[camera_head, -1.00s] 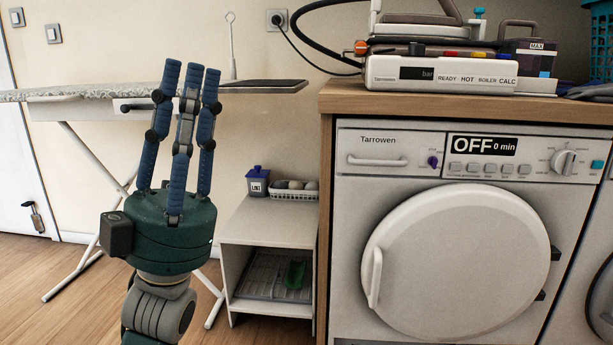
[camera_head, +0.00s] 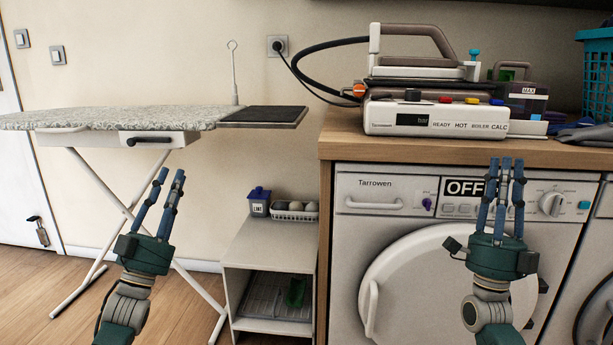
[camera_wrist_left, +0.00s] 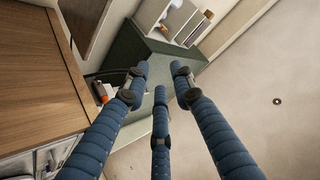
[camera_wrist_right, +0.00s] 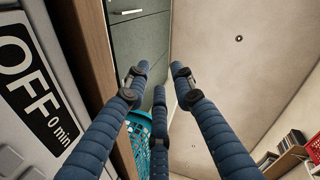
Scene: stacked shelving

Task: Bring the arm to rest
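My left gripper (camera_head: 168,188) is raised in front of the ironing board's legs, its blue fingers pointing up. Its fingers are spread apart and empty in the left wrist view (camera_wrist_left: 160,85). My right gripper (camera_head: 504,178) is raised in front of the washing machine (camera_head: 375,188), its fingers overlapping part of the control panel. In the right wrist view its fingers (camera_wrist_right: 160,85) are also spread with nothing between them. Neither gripper holds anything.
An ironing board (camera_head: 100,118) stands at the left. A low white shelf (camera_head: 265,245) carries a lint box (camera_head: 259,205) and a small basket (camera_head: 295,215). A steam iron station (camera_head: 435,118) sits on the wooden counter (camera_head: 345,145). A blue basket (camera_head: 598,80) is at far right.

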